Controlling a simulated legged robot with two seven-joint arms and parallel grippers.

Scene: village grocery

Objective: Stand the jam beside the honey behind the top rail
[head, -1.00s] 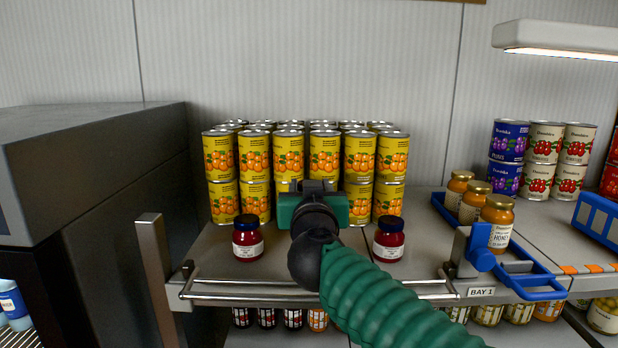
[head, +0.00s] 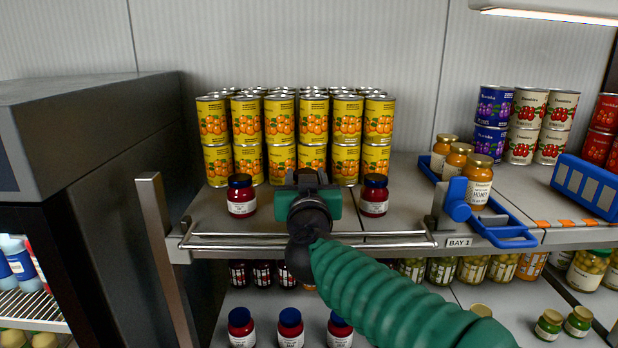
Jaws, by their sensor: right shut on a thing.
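Two red jam jars with dark blue lids, a left one (head: 242,197) and a right one (head: 374,196), stand upright on the top shelf behind the metal top rail (head: 330,240). My right gripper (head: 308,190) is between them, shut, with its back to the camera. My left gripper is not in view.
Stacked yellow cans (head: 280,125) fill the back of the shelf. A dark cabinet (head: 120,170) stands at the left. More blue-lidded jars (head: 290,328) stand on the shelf below. A blue crate (head: 587,187) and purple cans (head: 493,105) are at the right.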

